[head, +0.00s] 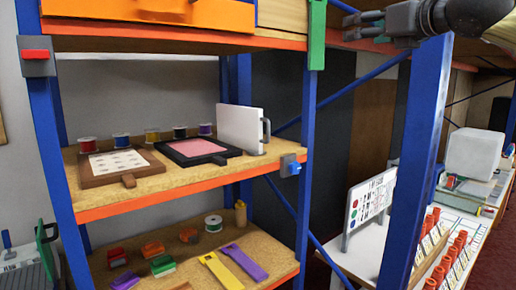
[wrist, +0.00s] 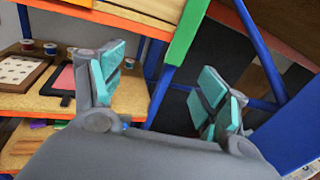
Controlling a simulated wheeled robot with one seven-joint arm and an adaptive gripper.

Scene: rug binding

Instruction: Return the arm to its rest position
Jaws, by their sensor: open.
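My gripper (head: 352,27) is at the top right of the head view, high up beside the right end of the blue and orange shelf rack (head: 306,130). My arm reaches in from the upper right. In the wrist view, my gripper (wrist: 162,74) has its two teal-padded fingers spread apart, with nothing between them. The green upright strip (head: 317,35) on the rack is just left of the fingertips in the head view, and it also shows beyond the fingers in the wrist view (wrist: 186,35). I cannot tell the exact gap between them.
The middle shelf (head: 135,192) holds several thread spools, two framed boards and a white panel (head: 243,129). A blue post (head: 418,160) stands below my arm. A white table (head: 360,262) with a sign (head: 369,209) and orange pieces is at right.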

